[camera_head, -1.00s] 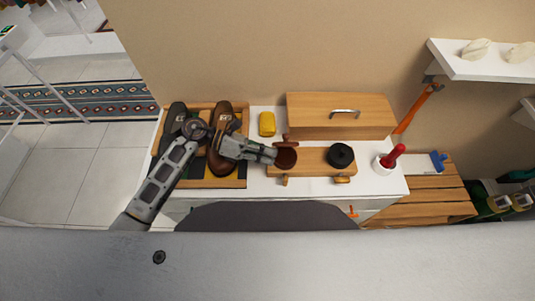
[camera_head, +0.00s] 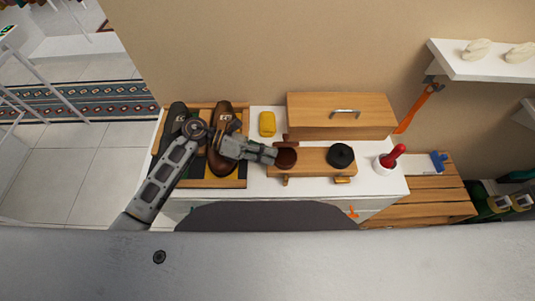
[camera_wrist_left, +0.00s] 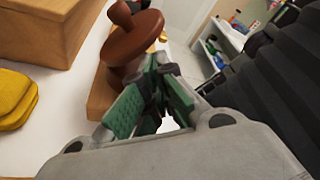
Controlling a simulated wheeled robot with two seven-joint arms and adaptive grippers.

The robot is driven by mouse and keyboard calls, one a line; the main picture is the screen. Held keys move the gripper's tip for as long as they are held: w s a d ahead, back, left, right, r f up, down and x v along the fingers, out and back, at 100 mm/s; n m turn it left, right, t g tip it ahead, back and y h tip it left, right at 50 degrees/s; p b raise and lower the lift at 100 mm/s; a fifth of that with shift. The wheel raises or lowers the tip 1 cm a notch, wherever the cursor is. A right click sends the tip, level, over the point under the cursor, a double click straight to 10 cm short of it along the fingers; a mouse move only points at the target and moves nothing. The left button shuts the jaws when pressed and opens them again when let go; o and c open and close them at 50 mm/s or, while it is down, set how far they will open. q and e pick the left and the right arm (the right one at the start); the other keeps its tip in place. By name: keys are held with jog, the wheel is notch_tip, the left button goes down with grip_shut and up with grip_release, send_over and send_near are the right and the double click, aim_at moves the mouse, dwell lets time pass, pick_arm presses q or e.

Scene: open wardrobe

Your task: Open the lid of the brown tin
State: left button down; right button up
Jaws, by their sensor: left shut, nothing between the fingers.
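The brown tin (camera_head: 287,158) is on the left part of a wooden board. In the left wrist view its round brown disc (camera_wrist_left: 133,38) tilts over a brown part below; I cannot tell how far the lid is open. My left gripper (camera_head: 274,155) is at the tin's left side, shut and empty. In the left wrist view its green-padded fingertips (camera_wrist_left: 157,72) are close to the disc's lower edge and partly hide what is under it; contact is unclear. My right gripper is not in view.
A black tin (camera_head: 340,155) is on the board's (camera_head: 312,158) right part. A wooden box (camera_head: 330,117) stands behind. A yellow sponge (camera_head: 267,123) and brown shoes (camera_head: 222,165) are nearby.

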pick_arm(q)
jog(key=shift+w+r+n+g, duration=0.3)
jog(key=shift+r+n, duration=0.15)
jog(key=shift+n, duration=0.25)
dwell(0.5)
jog(key=shift+w+r+n, duration=0.15)
jog(key=shift+r+n, duration=0.1)
jog(key=shift+n, duration=0.15)
jog(key=shift+w+r+n+g+h, duration=0.6)
jog(key=shift+w+n+g, duration=0.1)
jog(key=shift+n, duration=0.6)
jog(key=shift+v, duration=6)
